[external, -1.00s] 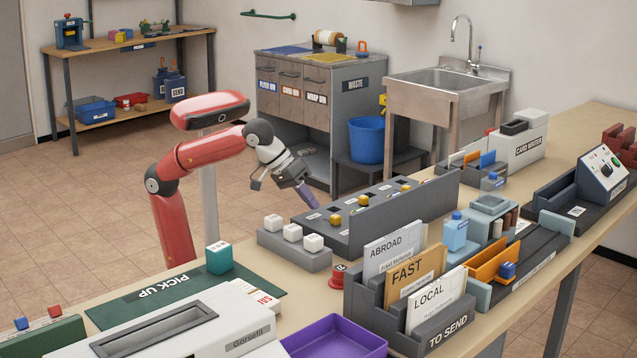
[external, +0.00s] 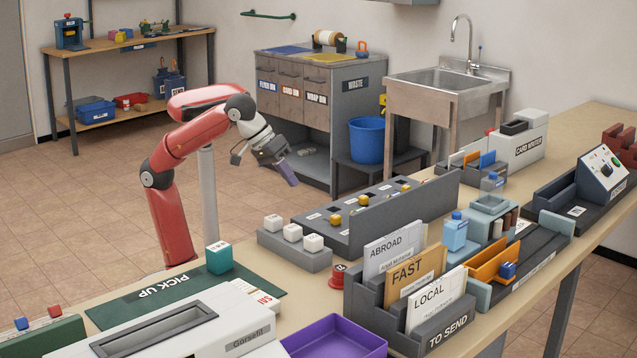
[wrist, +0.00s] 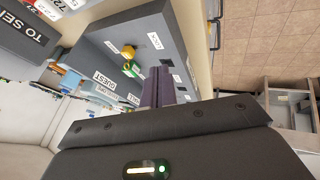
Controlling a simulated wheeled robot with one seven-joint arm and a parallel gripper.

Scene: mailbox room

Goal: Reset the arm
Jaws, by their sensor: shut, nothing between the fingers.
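My red arm reaches over the back edge of the table from the left in the external view. My gripper (external: 289,175) has purple-grey fingers pointing down and to the right. It hangs in the air, behind and above the grey panel with yellow knobs (external: 352,216), touching nothing that I can see. In the wrist view my gripper (wrist: 164,78) shows its fingers together with nothing between them.
White cubes on a grey block (external: 293,250) stand left of the panel. The TO SEND rack (external: 447,330) holds envelopes. A teal cube (external: 219,258) sits on the green PICK UP mat (external: 150,301). A purple tray (external: 340,340) is in front. Open floor lies behind the table.

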